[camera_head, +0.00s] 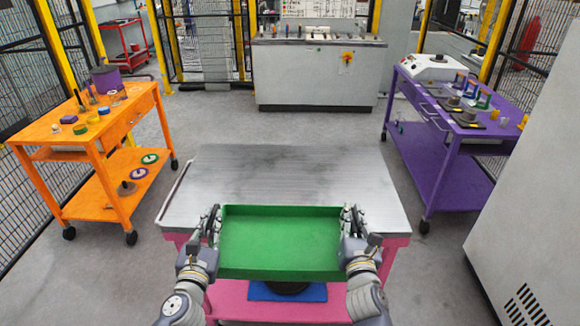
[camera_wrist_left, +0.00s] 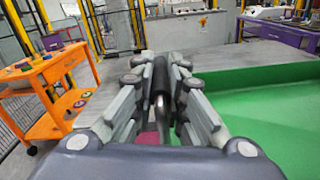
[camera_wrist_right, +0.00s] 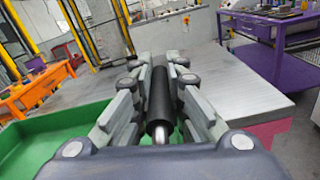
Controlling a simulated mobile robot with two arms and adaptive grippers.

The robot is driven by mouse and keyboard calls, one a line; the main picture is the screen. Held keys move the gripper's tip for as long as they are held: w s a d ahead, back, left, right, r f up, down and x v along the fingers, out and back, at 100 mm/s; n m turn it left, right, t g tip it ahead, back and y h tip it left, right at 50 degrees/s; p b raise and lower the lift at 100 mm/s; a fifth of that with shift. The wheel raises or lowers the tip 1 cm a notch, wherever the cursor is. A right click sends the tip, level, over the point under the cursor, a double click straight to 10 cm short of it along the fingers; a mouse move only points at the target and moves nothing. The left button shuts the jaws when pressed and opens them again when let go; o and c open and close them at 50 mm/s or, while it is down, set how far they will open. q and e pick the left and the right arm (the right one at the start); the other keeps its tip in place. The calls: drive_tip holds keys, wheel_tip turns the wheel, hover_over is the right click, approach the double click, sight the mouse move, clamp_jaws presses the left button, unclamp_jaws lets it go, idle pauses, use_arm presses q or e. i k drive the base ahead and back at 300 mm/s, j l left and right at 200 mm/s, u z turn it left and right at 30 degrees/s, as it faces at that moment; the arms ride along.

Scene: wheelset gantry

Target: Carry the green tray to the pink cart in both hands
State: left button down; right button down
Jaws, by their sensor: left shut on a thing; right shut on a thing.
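The green tray (camera_head: 280,243) is empty and looks level in the head view, over the near edge of the pink cart (camera_head: 290,175) with its grey metal top. I cannot tell whether it touches the cart's top. My left gripper (camera_head: 214,222) is shut on the tray's black left handle (camera_wrist_left: 160,82). My right gripper (camera_head: 348,220) is shut on the tray's black right handle (camera_wrist_right: 160,100). The tray also shows at the right of the left wrist view (camera_wrist_left: 270,110) and at the left of the right wrist view (camera_wrist_right: 45,135).
An orange cart (camera_head: 85,130) with small parts stands at the left. A purple cart (camera_head: 445,160) with tools stands at the right. A grey control desk (camera_head: 315,75) stands at the back. A grey cabinet (camera_head: 530,200) is close at the right. The cart's far top is bare.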

sight(285, 173)
drive_tip(key=i+l, duration=0.1)
drive_tip(key=i, duration=0.55)
drive_tip(key=i+l, duration=0.1)
drive_tip(key=i, duration=0.5)
